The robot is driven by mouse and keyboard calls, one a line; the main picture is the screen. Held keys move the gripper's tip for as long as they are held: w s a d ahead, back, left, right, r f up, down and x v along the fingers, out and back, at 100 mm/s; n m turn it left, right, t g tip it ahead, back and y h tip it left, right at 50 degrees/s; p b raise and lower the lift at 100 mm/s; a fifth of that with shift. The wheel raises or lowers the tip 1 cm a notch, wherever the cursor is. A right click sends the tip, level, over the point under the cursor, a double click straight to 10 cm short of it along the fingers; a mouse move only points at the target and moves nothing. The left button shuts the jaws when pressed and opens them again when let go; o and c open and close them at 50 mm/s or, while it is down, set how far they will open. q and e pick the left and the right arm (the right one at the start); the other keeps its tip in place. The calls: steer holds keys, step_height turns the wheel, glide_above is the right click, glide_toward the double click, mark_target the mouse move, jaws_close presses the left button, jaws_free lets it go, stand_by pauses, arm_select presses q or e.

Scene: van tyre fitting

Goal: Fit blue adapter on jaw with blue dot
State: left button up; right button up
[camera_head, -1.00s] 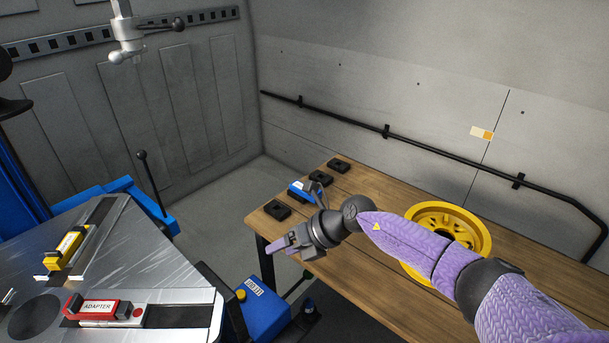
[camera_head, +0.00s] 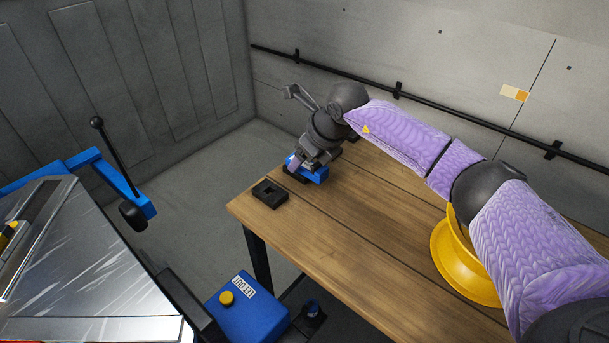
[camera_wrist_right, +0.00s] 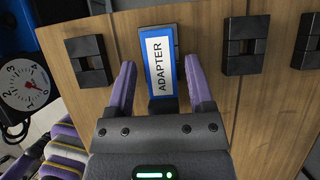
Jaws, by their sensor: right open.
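The blue adapter (camera_head: 312,172) sits on a black holder on the wooden bench in the head view. In the right wrist view the blue adapter (camera_wrist_right: 161,58) shows its white label reading ADAPTER. My right gripper (camera_head: 298,162) is over it, and its open fingers (camera_wrist_right: 158,85) stand on either side of the adapter's near part, with a gap at the left finger. The right finger is close to the adapter; I cannot tell if it touches. The jaw with the blue dot is not visible. My left gripper is not in view.
An empty black holder (camera_head: 270,194) is at the bench corner. More black holders (camera_wrist_right: 245,45) are in the wrist view. A yellow rim (camera_head: 464,262) is on the bench (camera_head: 350,240). The tyre machine table (camera_head: 85,270) and a blue box (camera_head: 246,306) are at left.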

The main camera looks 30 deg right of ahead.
steer(key=shift+w+f, duration=0.25)
steer(key=shift+f, duration=0.25)
steer(key=shift+r, duration=0.1)
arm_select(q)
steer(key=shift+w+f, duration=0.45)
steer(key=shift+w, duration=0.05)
arm_select(e)
steer(key=shift+a, duration=0.1)
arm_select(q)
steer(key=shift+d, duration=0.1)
arm_select(e)
steer(key=shift+w, duration=0.1)
steer(key=shift+w+a+r, duration=0.1)
steer(key=shift+w+r, duration=0.1)
steer(key=shift+w, duration=0.05)
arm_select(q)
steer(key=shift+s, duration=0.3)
